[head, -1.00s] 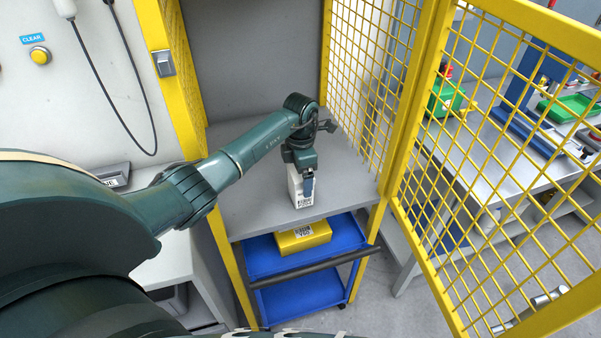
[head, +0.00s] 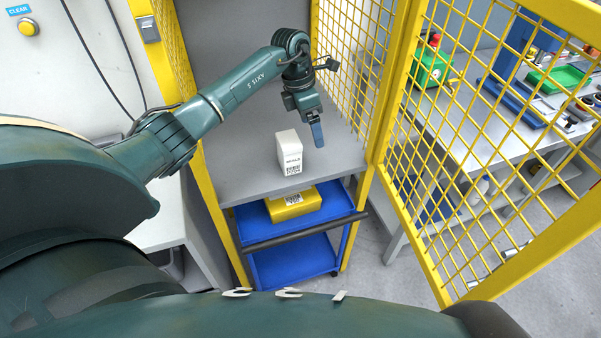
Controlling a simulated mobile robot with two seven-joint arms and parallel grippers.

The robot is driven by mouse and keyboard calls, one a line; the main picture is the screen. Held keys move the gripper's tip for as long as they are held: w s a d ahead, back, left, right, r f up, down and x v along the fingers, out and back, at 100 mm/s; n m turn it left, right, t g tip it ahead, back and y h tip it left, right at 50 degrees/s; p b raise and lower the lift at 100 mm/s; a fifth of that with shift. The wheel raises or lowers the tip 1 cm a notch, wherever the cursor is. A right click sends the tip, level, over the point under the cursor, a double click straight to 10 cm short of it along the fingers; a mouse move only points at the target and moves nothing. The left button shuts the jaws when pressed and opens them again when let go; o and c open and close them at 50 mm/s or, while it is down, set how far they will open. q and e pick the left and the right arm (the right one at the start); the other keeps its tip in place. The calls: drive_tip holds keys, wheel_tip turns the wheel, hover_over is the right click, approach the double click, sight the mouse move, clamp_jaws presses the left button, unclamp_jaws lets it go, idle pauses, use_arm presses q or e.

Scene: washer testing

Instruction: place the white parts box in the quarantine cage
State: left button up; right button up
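The white parts box (head: 289,152) stands upright on the grey shelf (head: 340,156) inside the yellow-framed quarantine cage, near the shelf's front edge. A label and a printed code show on its front. My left gripper (head: 317,136) is just right of the box and higher up, apart from it and empty. One blue finger shows clearly; the other is hidden, but the box stands free of the gripper. My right gripper is not in view.
The yellow mesh cage door (head: 480,130) stands open at the right. A blue cart (head: 290,265) with a yellow box (head: 293,203) is below the shelf. A workbench (head: 490,125) stands beyond the door mesh. The shelf right of the white box is clear.

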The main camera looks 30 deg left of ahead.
use_arm(q)
drive_tip(key=s+d+f+n+t+h, duration=0.1)
drive_tip(key=s+d+n+t+h, duration=0.3)
drive_tip(key=d, duration=0.4)
drive_tip(key=s+d+n+t+h, duration=0.2)
drive_tip(key=d+n+t+h, duration=0.1)
drive_tip(key=d+n+h, duration=0.3)
drive_tip(key=s+d+f+n+t+h, duration=0.1)
drive_tip(key=s+d+n+t+h, duration=0.3)
drive_tip(key=d, duration=0.5)
drive_tip(key=s+a+f+n+y, duration=0.2)
drive_tip(key=s+f+n+y, duration=0.2)
drive_tip(key=n, duration=0.5)
drive_tip(key=s+a+f+n+g+y, duration=0.1)
drive_tip(key=s+a+f+n+y, duration=0.2)
drive_tip(key=n, duration=0.6)
drive_tip(key=s+a+f+n+y, duration=0.3)
drive_tip(key=s+f+n+y, duration=0.3)
drive_tip(key=s+f+n, duration=0.3)
drive_tip(key=shift+s+a+n+g+y, duration=0.25)
drive_tip(key=shift+s+n+g+y, duration=0.05)
drive_tip(key=shift+g+y, duration=0.1)
drive_tip(key=shift+c, duration=0.4)
